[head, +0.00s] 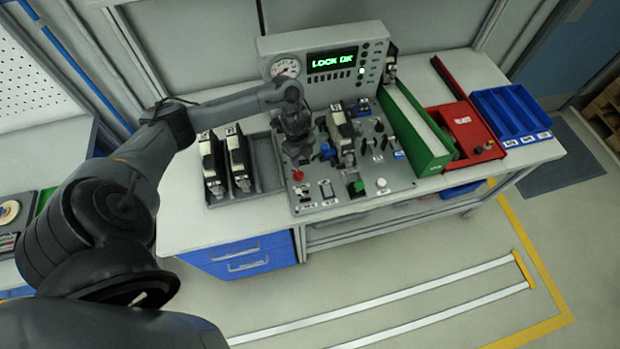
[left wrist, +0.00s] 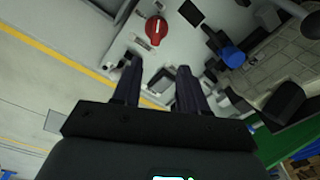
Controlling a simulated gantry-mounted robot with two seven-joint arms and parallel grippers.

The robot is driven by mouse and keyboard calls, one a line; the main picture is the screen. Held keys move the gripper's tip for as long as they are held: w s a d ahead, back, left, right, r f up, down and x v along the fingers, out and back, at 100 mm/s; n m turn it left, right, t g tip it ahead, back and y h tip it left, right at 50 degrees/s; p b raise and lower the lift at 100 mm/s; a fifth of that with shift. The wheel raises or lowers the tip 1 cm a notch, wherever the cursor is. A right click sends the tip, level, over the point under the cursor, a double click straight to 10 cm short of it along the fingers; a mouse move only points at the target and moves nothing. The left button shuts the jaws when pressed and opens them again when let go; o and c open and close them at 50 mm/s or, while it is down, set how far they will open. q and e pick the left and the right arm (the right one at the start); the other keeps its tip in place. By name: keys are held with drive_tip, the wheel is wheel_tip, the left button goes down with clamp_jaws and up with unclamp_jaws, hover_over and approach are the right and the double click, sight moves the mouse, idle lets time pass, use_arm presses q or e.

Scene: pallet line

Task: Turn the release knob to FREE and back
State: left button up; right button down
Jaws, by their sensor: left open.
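A red knob (head: 297,174), which looks like the release knob, is on the left part of the control panel (head: 325,199). It also shows in the left wrist view (left wrist: 156,30), round with a raised grip bar. Its position labels are too small to read. My left gripper (head: 297,154) points down over the panel's left side. In the left wrist view its two fingers (left wrist: 160,66) are apart with nothing between them, and the red knob lies beyond the tips, apart from them. My right gripper is not in view.
The display (head: 332,59) reads "LOCK OK" in green. Blue, black and green controls crowd the panel. Two black-and-white devices (head: 238,160) stand in a tray at left. A green bin (head: 416,135), red tray (head: 467,127) and blue bin (head: 512,112) fill the right side.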

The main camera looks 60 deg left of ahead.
sight(297, 171)
use_arm(q)
drive_tip(key=shift+g, duration=0.3)
drive_tip(key=f, duration=0.3)
drive_tip(key=a+f+b, duration=0.1)
drive_tip(key=f, duration=0.6)
drive_tip(key=shift+s+a, duration=0.35)
drive_tip(key=shift+a, duration=0.05)
drive_tip(key=shift+c, duration=0.3)
clamp_jaws()
